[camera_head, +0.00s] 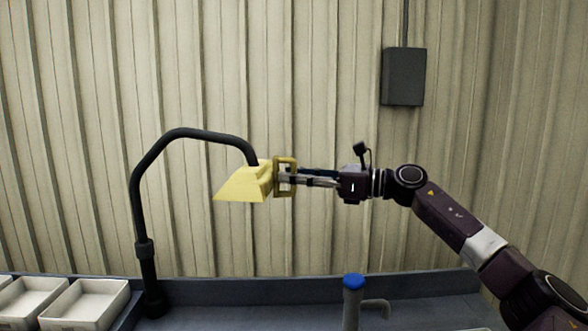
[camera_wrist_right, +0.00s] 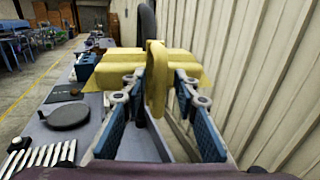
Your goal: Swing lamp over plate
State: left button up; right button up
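The lamp has a yellow shade (camera_head: 240,184) on a bent black arm (camera_head: 137,205) rising from the bench at the left. A yellow handle (camera_head: 285,161) stands out from the shade's right side. My right gripper (camera_head: 283,178) reaches it from the right. In the right wrist view, the handle (camera_wrist_right: 156,75) stands between my two blue-padded fingers, which look apart with a small gap beside it. The shade (camera_wrist_right: 115,66) is just beyond. A round dark grey disc (camera_wrist_right: 68,116), possibly the plate, lies on the bench in that view, left of the lamp. My left gripper is not in view.
White trays (camera_head: 88,303) stand at the lower left. A blue-topped grey post (camera_head: 353,292) stands at the front. A dark box (camera_head: 403,76) hangs on the corrugated wall. In the wrist view, light strips (camera_wrist_right: 40,156) and blue containers (camera_wrist_right: 86,66) are on the bench.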

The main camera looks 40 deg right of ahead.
grip_shut()
dwell(0.3)
jog(key=shift+a, duration=0.15)
